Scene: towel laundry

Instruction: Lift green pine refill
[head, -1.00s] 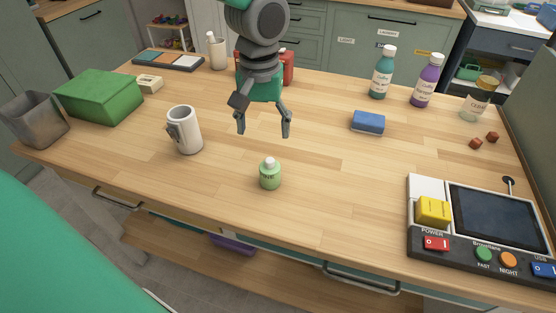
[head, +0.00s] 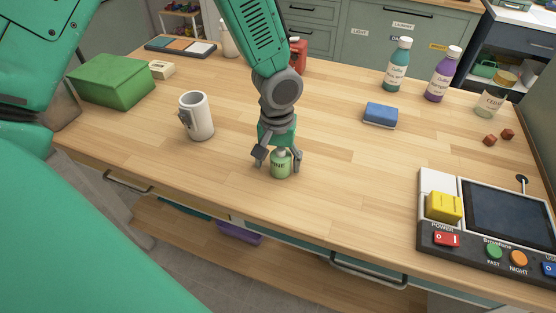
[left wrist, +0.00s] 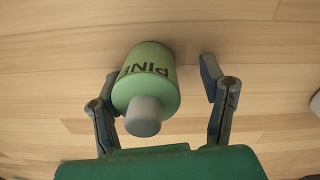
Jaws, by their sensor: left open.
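The green pine refill (head: 281,165) is a small light green bottle with a grey-white cap, standing upright on the wooden table. In the left wrist view the bottle (left wrist: 150,77) shows its PINE label and its cap. My left gripper (head: 279,172) is over the bottle from above, with one finger on each side. It is open. In the left wrist view the gripper (left wrist: 160,85) has its left finger close beside the bottle, while a clear gap shows at the right finger. My right gripper is not in view.
A white mug (head: 197,116) stands to the left and a blue sponge (head: 381,115) lies to the right. A control panel (head: 432,262) with a yellow block fills the right front. The table (head: 335,190) right of the bottle is clear.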

